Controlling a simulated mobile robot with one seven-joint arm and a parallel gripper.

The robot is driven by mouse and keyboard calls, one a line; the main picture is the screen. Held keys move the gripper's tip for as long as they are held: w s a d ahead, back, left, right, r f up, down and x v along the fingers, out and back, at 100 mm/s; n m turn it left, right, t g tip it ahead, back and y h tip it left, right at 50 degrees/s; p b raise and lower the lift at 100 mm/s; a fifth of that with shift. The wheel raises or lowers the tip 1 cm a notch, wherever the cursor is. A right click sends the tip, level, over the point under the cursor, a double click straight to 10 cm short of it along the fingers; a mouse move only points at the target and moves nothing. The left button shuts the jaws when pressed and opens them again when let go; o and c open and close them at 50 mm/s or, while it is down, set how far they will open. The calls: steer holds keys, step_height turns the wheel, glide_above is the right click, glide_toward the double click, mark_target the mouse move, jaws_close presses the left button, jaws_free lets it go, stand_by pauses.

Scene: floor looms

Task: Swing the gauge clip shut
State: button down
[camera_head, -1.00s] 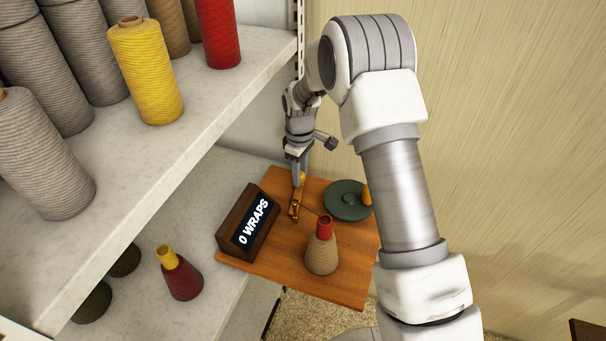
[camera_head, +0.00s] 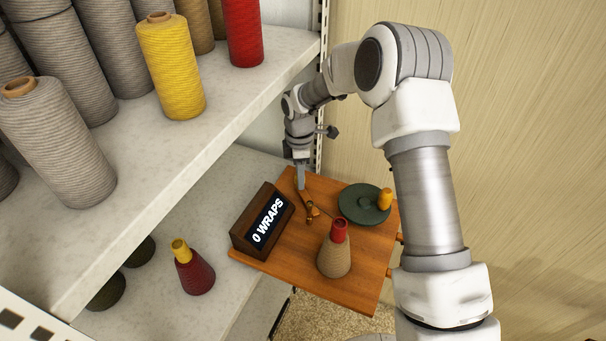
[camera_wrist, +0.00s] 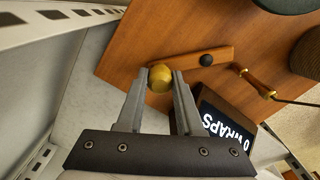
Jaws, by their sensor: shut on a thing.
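The gauge clip (camera_wrist: 188,64) is a flat wooden-coloured bar with a black pivot and a yellow knob (camera_wrist: 160,78) at its end. My gripper (camera_wrist: 161,76) is shut on the knob, one finger on each side. A small brass piece (camera_wrist: 258,86) with a thread through it lies just beyond the pivot end; whether the clip touches it is unclear. In the head view, my gripper (camera_head: 301,187) is over the board's far left part, and the clip is partly hidden behind it. The wooden board (camera_head: 352,282) carries these, with a dark display block (camera_head: 268,219) reading "0 WRAPS".
A tan cone with red tip (camera_head: 335,255) stands at the board's front. A green disc (camera_head: 362,205) with a yellow peg lies at its right. A maroon cone (camera_head: 195,275) is on the lower shelf. Upper shelf (camera_head: 215,110) with yarn cones stands left.

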stand_by(0.5)
steer(key=c, duration=0.5)
jaws_free()
steer(key=shift+a, duration=0.1)
steer(key=shift+c, duration=0.2)
